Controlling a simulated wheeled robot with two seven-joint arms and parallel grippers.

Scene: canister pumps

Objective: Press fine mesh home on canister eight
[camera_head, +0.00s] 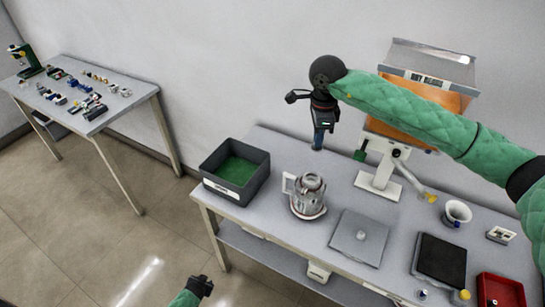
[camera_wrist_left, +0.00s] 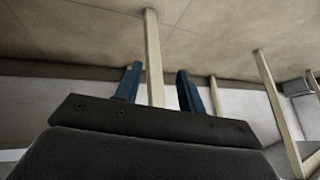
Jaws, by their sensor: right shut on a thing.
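A shiny metal canister (camera_head: 309,197) with a pale handle on its left stands upright on the grey workbench (camera_head: 338,203). I cannot read a number on it. My right gripper (camera_head: 318,146) hangs pointing down above and behind the canister, apart from it. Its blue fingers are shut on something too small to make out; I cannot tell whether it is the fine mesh. My left gripper (camera_head: 200,286) is low in front of the bench, seen only in part. In the left wrist view its two blue fingers (camera_wrist_left: 158,75) stand apart with nothing between them.
A dark bin with a green floor (camera_head: 237,171) stands left of the canister. A grey square plate (camera_head: 359,237), a white stand (camera_head: 378,180), a white cup (camera_head: 456,213), a black tray (camera_head: 441,259) and a red tray (camera_head: 499,291) lie to the right. A side table (camera_head: 100,90) holds small parts.

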